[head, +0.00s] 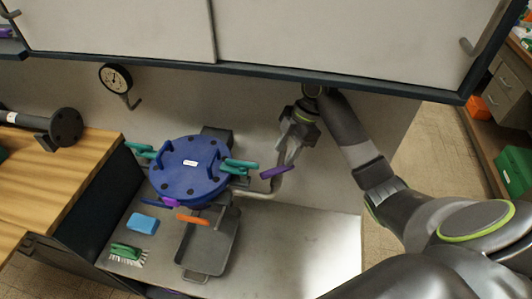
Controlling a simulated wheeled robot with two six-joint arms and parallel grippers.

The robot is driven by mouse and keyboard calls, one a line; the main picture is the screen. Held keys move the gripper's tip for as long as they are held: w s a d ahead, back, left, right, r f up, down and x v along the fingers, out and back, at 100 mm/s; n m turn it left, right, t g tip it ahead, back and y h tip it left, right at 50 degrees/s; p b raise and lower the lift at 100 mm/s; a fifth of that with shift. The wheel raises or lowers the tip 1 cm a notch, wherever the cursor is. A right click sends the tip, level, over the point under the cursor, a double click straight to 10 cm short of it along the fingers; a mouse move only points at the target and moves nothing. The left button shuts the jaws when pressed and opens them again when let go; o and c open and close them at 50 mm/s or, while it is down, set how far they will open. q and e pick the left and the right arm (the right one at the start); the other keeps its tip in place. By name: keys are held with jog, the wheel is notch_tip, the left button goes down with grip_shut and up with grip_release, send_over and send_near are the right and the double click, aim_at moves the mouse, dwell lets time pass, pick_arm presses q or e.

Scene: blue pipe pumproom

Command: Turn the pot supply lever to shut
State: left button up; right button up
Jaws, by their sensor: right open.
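A round blue pot (190,172) with a bolted lid and teal clamps (240,166) stands below the wall cabinet. A purple lever (274,172) sits on a grey pipe just right of the pot. An orange lever (192,219) is at the pot's front. I cannot read which lever is the pot supply lever. My right gripper (285,157) reaches in from the right, open, its fingers pointing down just above the purple lever. I cannot tell whether they touch it. My left gripper is not in view.
A grey tray (208,252), a blue sponge (142,223) and a green brush (126,251) are on the metal counter in front of the pot. A gauge (115,79) is on the wall. The white cabinet (340,40) overhangs above. The counter's right part is clear.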

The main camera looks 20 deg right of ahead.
aim_at(278, 169)
jog(key=shift+s+a+f+b, duration=0.3)
jog(key=shift+f+b, duration=0.25)
jog(key=shift+b, duration=0.1)
jog(key=shift+s+a+f+b, duration=0.25)
jog(key=shift+s+f+b, duration=0.05)
jog(key=shift+f+b, duration=0.3)
jog(key=shift+b+x, duration=0.65)
jog(key=shift+x, duration=0.45)
jog(key=shift+w+a+f+b, duration=0.15)
jog(key=shift+a+f+b, duration=0.05)
jog(key=shift+f, duration=0.25)
jog(key=shift+w+a+f+b, duration=0.15)
jog(key=shift+a+f+b, duration=0.1)
jog(key=shift+f, duration=0.25)
jog(key=shift+c, duration=1.7)
grip_shut()
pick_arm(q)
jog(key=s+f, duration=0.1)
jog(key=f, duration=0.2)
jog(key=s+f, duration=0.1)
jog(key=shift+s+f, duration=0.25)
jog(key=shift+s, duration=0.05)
